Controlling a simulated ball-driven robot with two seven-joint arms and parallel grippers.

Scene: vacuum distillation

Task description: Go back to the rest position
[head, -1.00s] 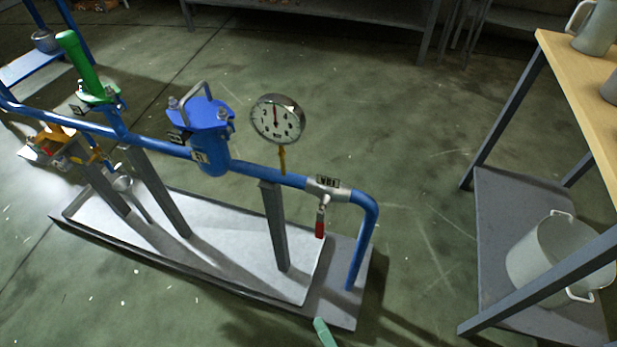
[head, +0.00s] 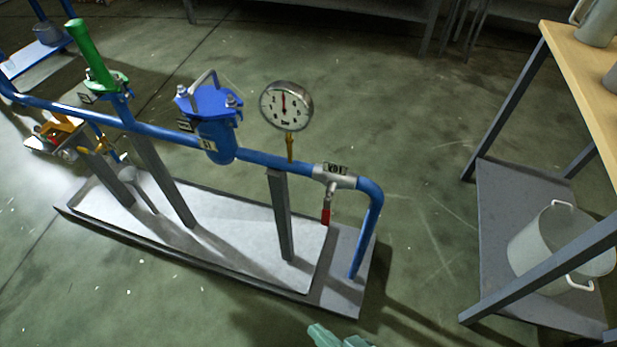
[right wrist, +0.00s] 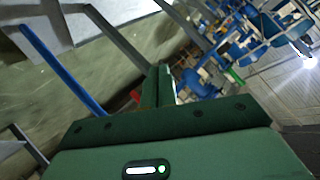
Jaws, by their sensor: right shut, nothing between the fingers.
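My right gripper (head: 340,338) shows only as green tips at the bottom edge of the head view, low in front of the pipe rig's base tray. In the right wrist view its two green fingers (right wrist: 158,86) are together with nothing between them. It looks apart from the rig. My left gripper is in neither view. The blue pipe (head: 263,159) runs above the tray (head: 190,245). It carries a round gauge (head: 286,106), a blue-lidded strainer (head: 213,120), a green-handled valve (head: 92,55) and a red-handled valve (head: 326,215), whose handle hangs down.
A shelf unit with a wooden top (head: 575,60) stands at the right. A pale pot (head: 545,245) sits on its lower shelf (head: 500,215). Floor is clear between the rig and the shelf. A grey bench (head: 330,12) is at the back.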

